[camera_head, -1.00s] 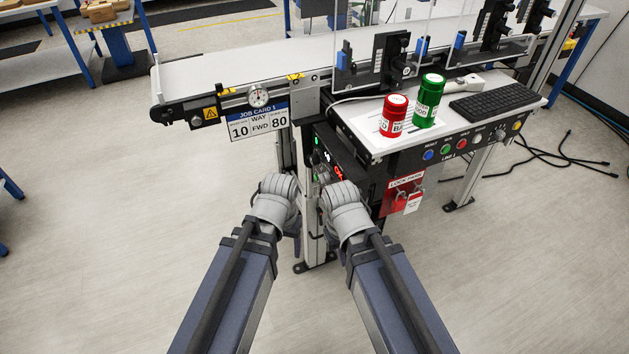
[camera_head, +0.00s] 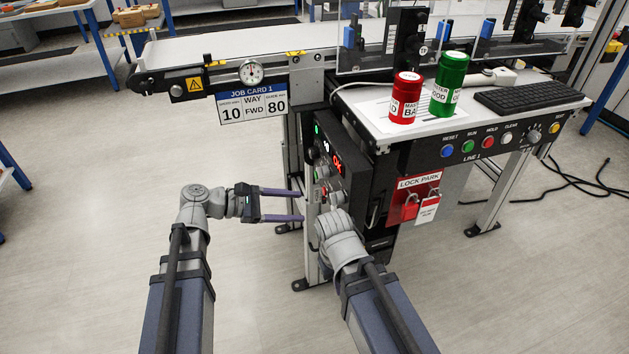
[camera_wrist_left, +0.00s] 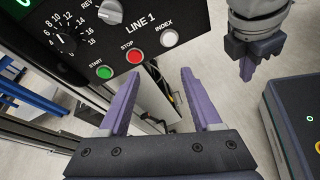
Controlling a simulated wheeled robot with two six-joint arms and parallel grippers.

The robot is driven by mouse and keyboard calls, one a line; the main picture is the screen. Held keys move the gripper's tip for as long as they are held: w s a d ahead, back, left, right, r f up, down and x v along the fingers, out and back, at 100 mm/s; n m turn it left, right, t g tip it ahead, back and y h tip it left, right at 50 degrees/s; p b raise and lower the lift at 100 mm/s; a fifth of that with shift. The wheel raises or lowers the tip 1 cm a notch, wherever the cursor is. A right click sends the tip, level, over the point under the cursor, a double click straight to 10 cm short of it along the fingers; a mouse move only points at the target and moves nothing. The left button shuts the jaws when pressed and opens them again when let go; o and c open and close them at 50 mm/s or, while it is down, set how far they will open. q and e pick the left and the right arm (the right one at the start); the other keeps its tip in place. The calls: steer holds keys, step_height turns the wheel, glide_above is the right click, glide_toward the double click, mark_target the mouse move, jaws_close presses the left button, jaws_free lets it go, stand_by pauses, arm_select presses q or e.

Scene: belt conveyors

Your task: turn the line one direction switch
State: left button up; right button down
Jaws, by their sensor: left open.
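The line one control panel (camera_wrist_left: 160,20) fills the top of the left wrist view, and its side-on face shows below the conveyor in the head view (camera_head: 322,150).
Green start (camera_wrist_left: 104,72), red stop (camera_wrist_left: 134,56) and white index (camera_wrist_left: 169,38) buttons sit below the switch, with a numbered dial (camera_wrist_left: 66,40) to its left. A lock park board (camera_head: 416,197) hangs right of the panel.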

mark_target(318, 172)
arm_select(q)
step_height(318, 172, up, 7)
steer(key=w+a+n+t+h, duration=0.2)
steer(key=n+h, duration=0.1)
steer(key=n, duration=0.2)
steer(key=shift+s+x, duration=0.1)
steer(key=shift+x, duration=1.9)
steer(key=shift+s+x, duration=0.15)
steer(key=shift+x, duration=1.85)
jaws_close()
